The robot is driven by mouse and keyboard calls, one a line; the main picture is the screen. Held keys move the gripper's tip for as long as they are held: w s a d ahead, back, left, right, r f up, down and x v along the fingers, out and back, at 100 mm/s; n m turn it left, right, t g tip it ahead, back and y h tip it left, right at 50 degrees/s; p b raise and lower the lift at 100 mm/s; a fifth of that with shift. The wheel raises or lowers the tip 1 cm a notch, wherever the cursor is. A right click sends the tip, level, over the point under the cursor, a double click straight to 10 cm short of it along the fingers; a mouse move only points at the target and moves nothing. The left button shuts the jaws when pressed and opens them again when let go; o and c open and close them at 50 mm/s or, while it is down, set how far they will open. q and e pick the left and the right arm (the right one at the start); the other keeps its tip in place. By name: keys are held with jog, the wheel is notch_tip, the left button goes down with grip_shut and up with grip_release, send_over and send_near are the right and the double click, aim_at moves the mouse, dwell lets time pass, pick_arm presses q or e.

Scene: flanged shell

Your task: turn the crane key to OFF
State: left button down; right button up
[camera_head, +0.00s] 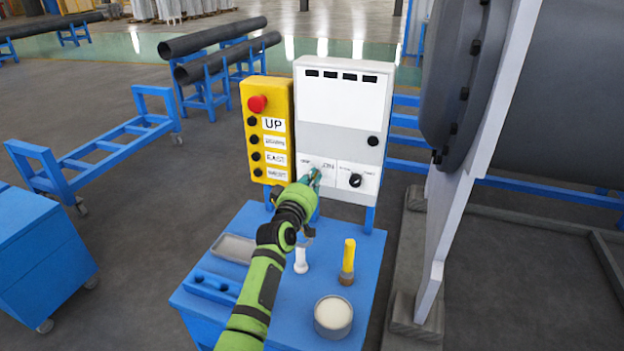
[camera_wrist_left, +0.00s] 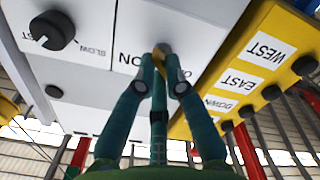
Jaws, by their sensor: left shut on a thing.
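The crane key (camera_wrist_left: 160,57) shows as a small brass-coloured piece between my left fingertips, at the white label of the control panel (camera_head: 341,130). My left gripper (camera_head: 314,176) reaches the panel's lower left part in the head view and covers most of the key there. In the left wrist view my left gripper (camera_wrist_left: 161,72) is shut on the key, with the word ON readable beside it. The OFF mark is hidden or too small to read, and I cannot tell the key's exact angle. My right gripper is in neither view.
A black speed knob (camera_head: 355,181) sits right of the key. A yellow pendant box (camera_head: 268,130) with a red button stands left of the panel. The blue cart top (camera_head: 275,320) holds a grey tray, a white bottle, a yellow-handled tool and a round tin (camera_head: 333,315).

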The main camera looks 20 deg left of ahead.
pick_arm(q)
jog(key=c, duration=1.3)
grip_release()
jog(key=s, duration=1.2)
jog(key=shift+a, duration=0.2)
